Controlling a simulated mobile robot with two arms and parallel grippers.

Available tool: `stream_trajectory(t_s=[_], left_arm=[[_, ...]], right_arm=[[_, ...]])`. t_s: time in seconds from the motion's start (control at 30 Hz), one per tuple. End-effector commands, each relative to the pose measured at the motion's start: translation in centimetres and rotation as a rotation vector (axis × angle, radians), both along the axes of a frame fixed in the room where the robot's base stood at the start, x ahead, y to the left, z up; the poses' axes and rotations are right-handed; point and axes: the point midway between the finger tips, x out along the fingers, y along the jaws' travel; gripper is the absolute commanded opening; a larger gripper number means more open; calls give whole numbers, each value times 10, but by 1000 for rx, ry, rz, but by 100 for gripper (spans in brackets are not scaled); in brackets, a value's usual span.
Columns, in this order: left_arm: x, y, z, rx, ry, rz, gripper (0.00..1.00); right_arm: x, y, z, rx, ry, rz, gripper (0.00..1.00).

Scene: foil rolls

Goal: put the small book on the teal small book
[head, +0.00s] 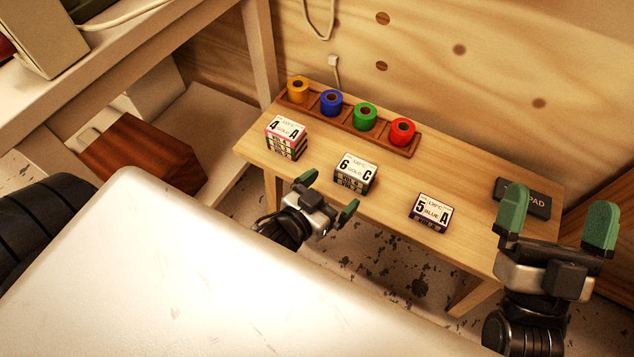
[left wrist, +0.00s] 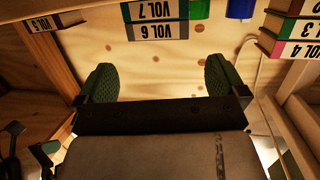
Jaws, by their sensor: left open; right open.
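Small books lie in three places on the wooden table. A pink-edged stack (head: 286,136) labelled 4 A is at the left, a dark teal-looking stack (head: 355,173) labelled 6 C is in the middle, and a dark purple book (head: 430,211) labelled 5 A is at the right. In the left wrist view the middle stack (left wrist: 160,31) shows VOL 6 and VOL 7 spines, and VOL 5 (left wrist: 48,24) is at the left. My left gripper (head: 327,195) is open and empty, in front of the middle stack and apart from it. My right gripper (head: 556,217) is open and empty near the table's right end.
A wooden rack (head: 350,125) with yellow, blue, green and red rolls stands along the table's back. A black pad (head: 523,198) lies at the right end, partly behind my right gripper. Bare table (head: 393,190) lies between the middle stack and the purple book.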

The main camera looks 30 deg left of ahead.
Motion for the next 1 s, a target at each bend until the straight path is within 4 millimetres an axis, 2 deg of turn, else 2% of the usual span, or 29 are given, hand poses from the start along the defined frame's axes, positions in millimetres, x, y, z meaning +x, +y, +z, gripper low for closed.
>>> stream_trajectory(t_s=[0.03,0.2,0.37,0.47,0.6,0.7,0.8,1.0], left_arm=[[-9,2,3,0,3,1,100],[-30,7,7,-1,2,1,100],[-35,8,16,-6,-21,-1,100],[-22,1,57,-39,-136,-15,100],[-8,-6,145,-104,-387,-34,100],[-8,-7,194,-137,-530,-35,100],[-11,-6,217,-152,-601,-32,100],[-11,-6,220,-151,-612,-31,100]], right_arm=[[3,0,-2,-13,46,-2,100],[12,0,-16,-47,163,-9,100],[15,0,-22,-62,214,-13,100],[15,-1,-24,-64,223,-13,100],[15,-1,-24,-64,222,-13,100],[15,-1,-24,-64,222,-13,100],[15,-1,-24,-64,221,-13,100],[15,0,-24,-64,221,-13,100]])
